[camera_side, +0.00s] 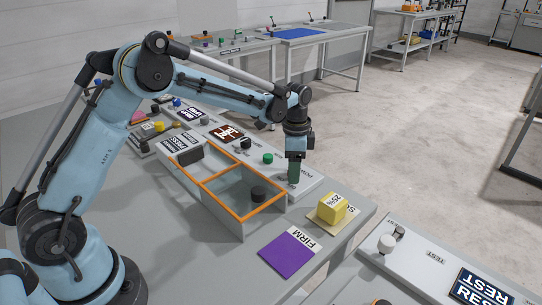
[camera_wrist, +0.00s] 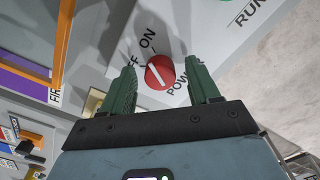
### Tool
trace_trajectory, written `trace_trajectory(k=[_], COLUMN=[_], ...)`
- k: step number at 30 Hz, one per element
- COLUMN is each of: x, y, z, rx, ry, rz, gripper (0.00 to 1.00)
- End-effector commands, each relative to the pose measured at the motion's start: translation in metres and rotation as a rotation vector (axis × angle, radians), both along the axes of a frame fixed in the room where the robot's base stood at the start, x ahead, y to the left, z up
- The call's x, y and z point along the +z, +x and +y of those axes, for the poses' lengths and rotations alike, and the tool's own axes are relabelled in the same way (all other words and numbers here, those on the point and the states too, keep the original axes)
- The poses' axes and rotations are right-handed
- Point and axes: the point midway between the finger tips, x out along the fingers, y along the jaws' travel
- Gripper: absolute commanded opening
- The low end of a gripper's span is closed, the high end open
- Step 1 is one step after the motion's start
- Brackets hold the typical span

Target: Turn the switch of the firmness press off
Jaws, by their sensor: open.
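The switch is a round red knob (camera_wrist: 160,72) with a white line across it, on a pale panel (camera_wrist: 195,35) marked OFF, ON and POWER. The line slants from upper left to lower right; I cannot tell clearly which mark it points at. My gripper (camera_wrist: 161,66) is open, with one green finger on each side of the knob, apparently apart from it. In the side view my gripper (camera_side: 294,181) points down at the right end of the press panel (camera_side: 308,180) and hides the knob. The firmness press has an orange-framed clear box (camera_side: 243,213).
A black round piece (camera_side: 258,193) is inside the box. A green button (camera_side: 268,158) and a black knob (camera_side: 246,143) are left along the panel. A yellow block (camera_side: 332,207) and a purple FIRM pad (camera_side: 290,252) lie nearby. Another panel with a white knob (camera_side: 387,243) is at right.

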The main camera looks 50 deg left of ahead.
Motion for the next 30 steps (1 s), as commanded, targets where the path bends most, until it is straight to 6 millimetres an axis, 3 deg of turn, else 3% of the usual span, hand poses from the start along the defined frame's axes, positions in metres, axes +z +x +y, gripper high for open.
trace_trajectory(k=[5, 16, 30], x=[0.0001, 0.0004, 0.0007], y=[0.0000, 0.0000, 0.0000], z=[0.0000, 0.0000, 0.0000], rx=[0.000, 0.000, 0.118], ry=[0.000, 0.000, 0.000], rz=[0.000, 0.000, 0.000], gripper=[0.61, 0.06, 0.05])
